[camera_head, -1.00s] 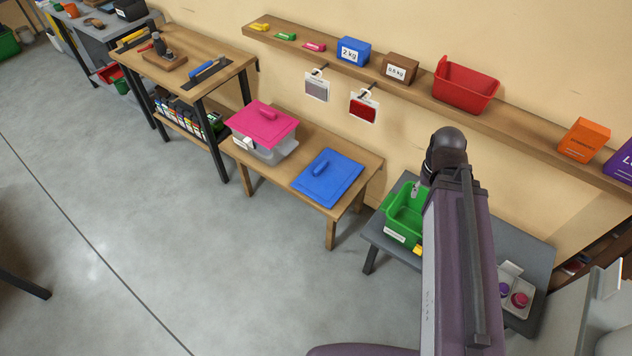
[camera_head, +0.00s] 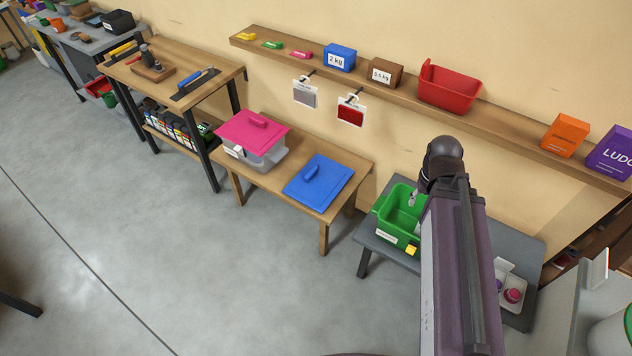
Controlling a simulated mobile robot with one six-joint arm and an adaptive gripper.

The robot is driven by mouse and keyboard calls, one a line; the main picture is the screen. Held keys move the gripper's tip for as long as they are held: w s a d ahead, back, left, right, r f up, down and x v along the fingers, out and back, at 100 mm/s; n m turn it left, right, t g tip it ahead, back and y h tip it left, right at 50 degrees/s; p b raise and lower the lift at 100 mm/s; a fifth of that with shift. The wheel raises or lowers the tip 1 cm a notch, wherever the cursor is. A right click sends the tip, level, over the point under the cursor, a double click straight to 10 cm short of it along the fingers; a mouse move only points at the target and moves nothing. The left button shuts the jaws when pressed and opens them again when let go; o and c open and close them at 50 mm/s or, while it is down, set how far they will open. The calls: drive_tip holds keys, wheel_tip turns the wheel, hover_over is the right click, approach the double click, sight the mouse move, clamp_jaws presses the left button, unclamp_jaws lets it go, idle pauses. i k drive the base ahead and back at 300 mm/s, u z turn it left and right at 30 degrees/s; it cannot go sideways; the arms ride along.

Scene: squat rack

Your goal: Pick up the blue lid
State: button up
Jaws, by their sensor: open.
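The blue lid (camera_head: 318,184) lies flat on a low wooden table, with its raised handle upward. It is right of a clear box (camera_head: 262,157) that has a pink lid (camera_head: 252,131) on it. My gripper (camera_head: 412,198) shows only as a small grey part beside my arm, over the green bin and right of the blue lid. It is open and apart from the lid. The rest of the gripper is hidden behind my arm.
The green bin (camera_head: 397,233) stands on a grey table (camera_head: 373,243) right of the low wooden table (camera_head: 268,181). A wall shelf (camera_head: 400,90) with boxes and a red bin (camera_head: 448,88) runs behind. The floor in front is clear.

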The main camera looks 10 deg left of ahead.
sight(316, 184)
drive_tip(key=z, duration=0.1)
drive_tip(key=i, duration=0.9)
drive_tip(key=u, duration=0.05)
